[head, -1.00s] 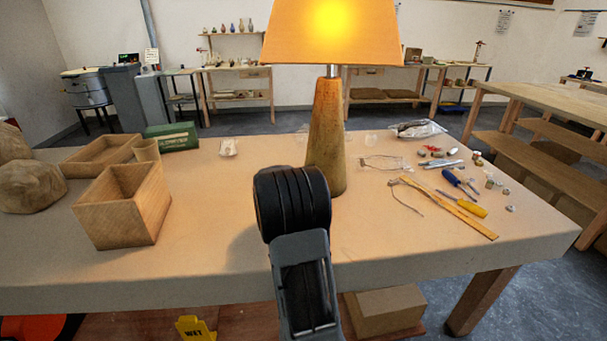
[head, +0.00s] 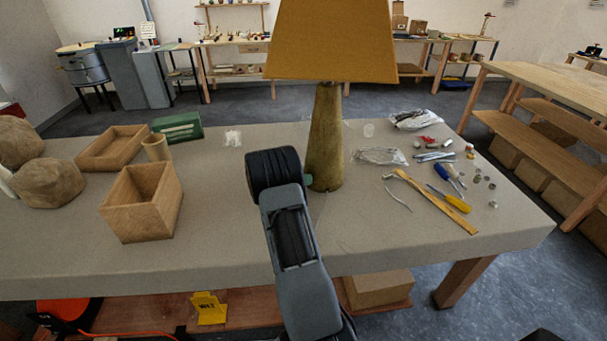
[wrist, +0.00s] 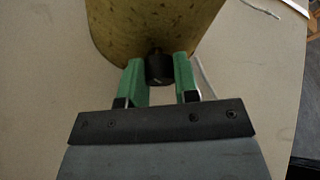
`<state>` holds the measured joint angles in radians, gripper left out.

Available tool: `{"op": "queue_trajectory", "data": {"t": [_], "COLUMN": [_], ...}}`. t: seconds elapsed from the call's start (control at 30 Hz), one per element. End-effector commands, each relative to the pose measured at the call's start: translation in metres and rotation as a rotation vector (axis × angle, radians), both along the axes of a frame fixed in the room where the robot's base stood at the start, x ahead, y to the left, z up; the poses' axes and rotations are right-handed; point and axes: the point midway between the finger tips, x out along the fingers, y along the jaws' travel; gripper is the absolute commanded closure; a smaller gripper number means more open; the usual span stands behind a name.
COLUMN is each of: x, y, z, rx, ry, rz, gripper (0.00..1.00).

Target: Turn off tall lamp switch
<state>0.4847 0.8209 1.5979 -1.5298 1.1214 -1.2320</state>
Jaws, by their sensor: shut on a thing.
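The tall lamp (head: 325,140) stands upright on the workbench, with a tapered mottled base and an orange-brown shade (head: 332,42). The shade is dark, with no glow. In the wrist view, the lower part of the lamp base (wrist: 150,30) fills the top, and a small black switch knob (wrist: 159,69) sticks out from it. My gripper (wrist: 159,82) has its green fingers on either side of the knob, shut on it. In the head view my arm hides most of the gripper, and a bit of green finger (head: 308,180) shows beside the lamp base.
On the workbench (head: 230,255), an open wooden box (head: 141,203) and a shallow wooden tray (head: 112,148) stand at left. Screwdrivers (head: 450,201), a wooden ruler (head: 432,200) and small parts lie at right. The bench front is mostly clear.

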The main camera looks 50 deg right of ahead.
Motion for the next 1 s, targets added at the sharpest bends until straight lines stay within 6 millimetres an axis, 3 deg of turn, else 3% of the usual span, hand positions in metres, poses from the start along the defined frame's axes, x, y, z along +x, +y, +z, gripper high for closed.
{"op": "queue_trajectory", "data": {"t": [0.4,0.97,1.0], "x": [0.0007,0.0006,0.0006], "y": [-0.0001,-0.0001,-0.0001], "z": [0.0000,-0.0008,-0.0008], "rx": [0.007,0.007,0.007], "ry": [0.171,0.195,0.195], "rz": [0.000,0.001,0.001], "gripper": [0.95,0.95,0.68]}}
